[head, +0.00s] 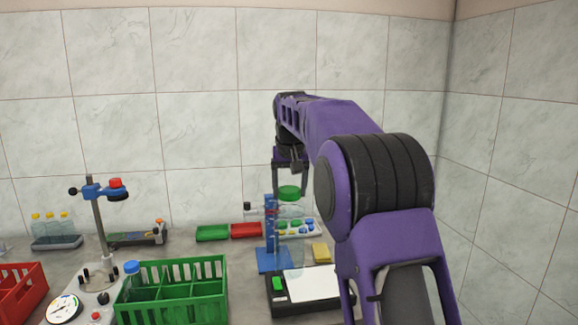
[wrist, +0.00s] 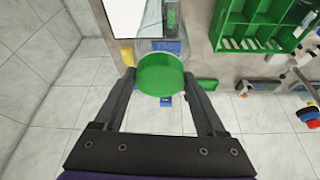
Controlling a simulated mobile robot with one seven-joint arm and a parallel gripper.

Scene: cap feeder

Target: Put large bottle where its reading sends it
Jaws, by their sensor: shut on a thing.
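My gripper (head: 289,172) points down and is shut on the large bottle, a clear bottle with a green cap (head: 289,192). In the wrist view the green cap (wrist: 160,76) sits between the two fingers (wrist: 160,88). The clear body of the bottle (head: 291,250) shows faintly below the cap, beside a blue stand (head: 270,235). Its base is hard to make out, so I cannot tell whether it touches anything. A black device with a white plate (head: 312,284) and a small green part lies just below it in the picture. No reading is legible.
A red crate (head: 20,285) is at far left, near a gauge (head: 63,309) and clamp stand (head: 98,225). Green (head: 212,233) and red (head: 246,231) trays, a cap tray (head: 312,229) and a yellow block (head: 321,252) lie behind.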

